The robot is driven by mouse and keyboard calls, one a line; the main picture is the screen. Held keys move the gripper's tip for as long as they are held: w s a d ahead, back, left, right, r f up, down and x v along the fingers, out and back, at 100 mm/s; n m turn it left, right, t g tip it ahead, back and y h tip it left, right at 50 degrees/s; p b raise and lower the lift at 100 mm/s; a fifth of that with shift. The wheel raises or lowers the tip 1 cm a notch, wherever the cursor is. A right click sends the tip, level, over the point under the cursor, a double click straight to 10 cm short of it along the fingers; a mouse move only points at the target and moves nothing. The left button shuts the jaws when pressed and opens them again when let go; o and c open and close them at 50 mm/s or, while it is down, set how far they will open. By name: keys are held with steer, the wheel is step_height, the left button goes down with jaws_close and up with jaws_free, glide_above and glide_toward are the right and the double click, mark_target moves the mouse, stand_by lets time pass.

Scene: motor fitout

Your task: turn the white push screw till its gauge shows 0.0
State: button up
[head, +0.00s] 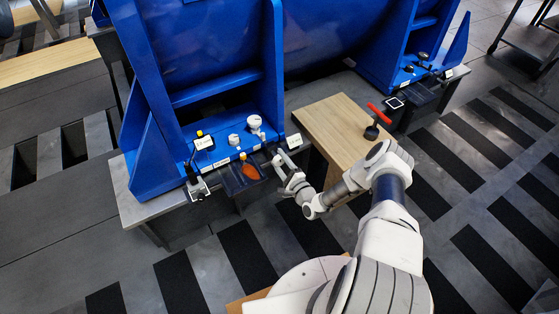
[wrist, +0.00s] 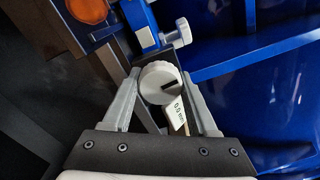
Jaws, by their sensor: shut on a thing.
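In the head view my gripper (head: 283,163) is at the right front corner of the blue motor foot. A white gauge label (head: 294,141) stands just behind it. The knob is mostly hidden there by my gripper.
The blue motor foot (head: 210,60) carries white bolts (head: 254,122) and another display (head: 204,142). A dark tray with an orange patch (head: 250,171) is left of my gripper. A wooden top (head: 335,125) with a red-handled tool (head: 378,115) stands to the right.

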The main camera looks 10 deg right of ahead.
steer(key=shift+m, duration=0.5)
steer(key=o, duration=1.4)
